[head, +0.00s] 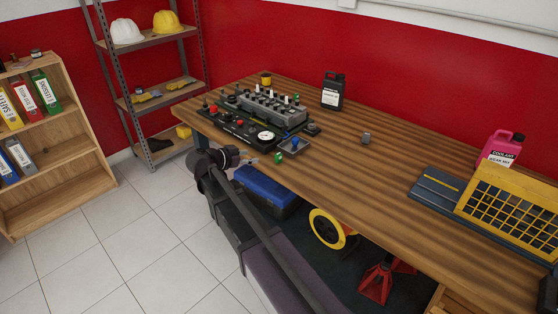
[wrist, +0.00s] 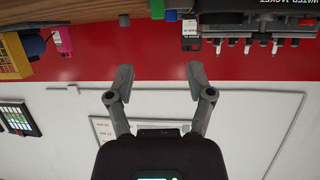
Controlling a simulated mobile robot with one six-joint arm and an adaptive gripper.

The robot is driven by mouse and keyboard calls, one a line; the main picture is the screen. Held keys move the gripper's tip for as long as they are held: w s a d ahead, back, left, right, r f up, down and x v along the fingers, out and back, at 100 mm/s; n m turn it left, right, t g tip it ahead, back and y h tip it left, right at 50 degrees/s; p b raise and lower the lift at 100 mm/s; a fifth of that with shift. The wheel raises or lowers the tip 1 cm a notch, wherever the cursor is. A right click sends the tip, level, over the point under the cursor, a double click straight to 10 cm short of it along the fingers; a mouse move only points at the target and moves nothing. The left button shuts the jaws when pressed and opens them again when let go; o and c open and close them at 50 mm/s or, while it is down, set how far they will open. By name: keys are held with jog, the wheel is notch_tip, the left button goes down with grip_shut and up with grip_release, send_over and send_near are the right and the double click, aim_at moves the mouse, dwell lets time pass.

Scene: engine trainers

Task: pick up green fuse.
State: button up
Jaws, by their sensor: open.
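A green piece also shows at the top of the wrist view (wrist: 171,15), probably the same one. My gripper (head: 250,157) is just left of the green piece in the head view, near the table's front edge. In the wrist view my gripper (wrist: 160,74) has its fingers wide apart with nothing between them. The exact gap and height between gripper and green piece are unclear.
An engine trainer panel (head: 240,130) with knobs and levers stands behind the green piece. A black bottle (head: 332,90), a small grey piece (head: 366,138), a pink coolant jug (head: 500,149) and a yellow grid rack (head: 510,205) stand on the table. The table's middle is mostly clear.

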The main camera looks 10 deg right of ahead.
aim_at(276, 155)
jog(key=shift+b+x, duration=1.65)
jog(key=shift+x, duration=2.7)
jog(key=shift+f, duration=0.15)
jog(key=shift+b+x, duration=1.1)
jog(key=shift+x, duration=1.45)
jog(key=shift+s, duration=0.1)
jog(key=c, duration=0.9)
